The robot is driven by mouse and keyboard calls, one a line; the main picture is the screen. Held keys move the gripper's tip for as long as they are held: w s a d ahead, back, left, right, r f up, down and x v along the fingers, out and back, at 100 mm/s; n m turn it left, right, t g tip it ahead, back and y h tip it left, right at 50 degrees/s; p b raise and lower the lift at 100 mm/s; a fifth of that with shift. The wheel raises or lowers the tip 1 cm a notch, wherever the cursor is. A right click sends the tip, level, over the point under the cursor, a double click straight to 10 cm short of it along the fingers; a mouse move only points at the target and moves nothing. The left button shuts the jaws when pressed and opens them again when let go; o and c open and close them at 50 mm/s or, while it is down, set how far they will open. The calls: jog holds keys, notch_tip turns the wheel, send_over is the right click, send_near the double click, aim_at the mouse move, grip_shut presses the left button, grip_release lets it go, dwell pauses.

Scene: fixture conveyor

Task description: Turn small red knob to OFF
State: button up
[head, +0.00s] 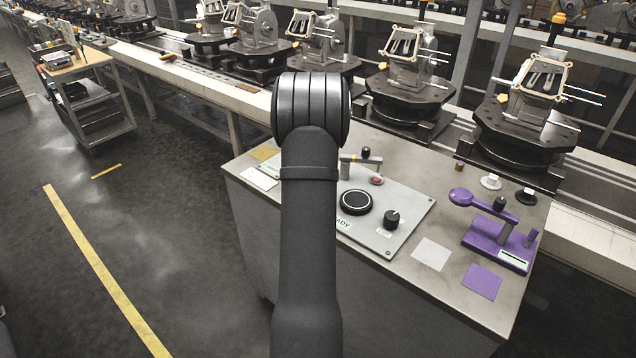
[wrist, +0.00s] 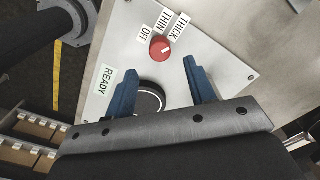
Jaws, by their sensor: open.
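The small red knob (wrist: 160,48) sits on the pale panel (wrist: 210,60) in the wrist view. The OFF label (wrist: 145,34), THIN label (wrist: 163,20) and THICK label (wrist: 180,26) fan out around it. A short light mark shows on the knob; which label it points at is too small to tell. The red knob also shows small in the head view (head: 376,180). My gripper (wrist: 160,70) is open, its blue fingers apart, with the knob just beyond the gap between the tips. Nothing is between the fingers.
A large black dial (head: 355,202) and a black knob (head: 391,219) share the panel. A purple lever device (head: 495,245) stands at the bench's right. A black-topped lever (head: 365,155) rises behind the red knob. The conveyor with fixtures (head: 410,85) runs behind.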

notch_tip(320, 180, down, 6)
jog(key=shift+f, duration=0.25)
jog(key=shift+c, duration=0.2)
jog(key=c, duration=0.9)
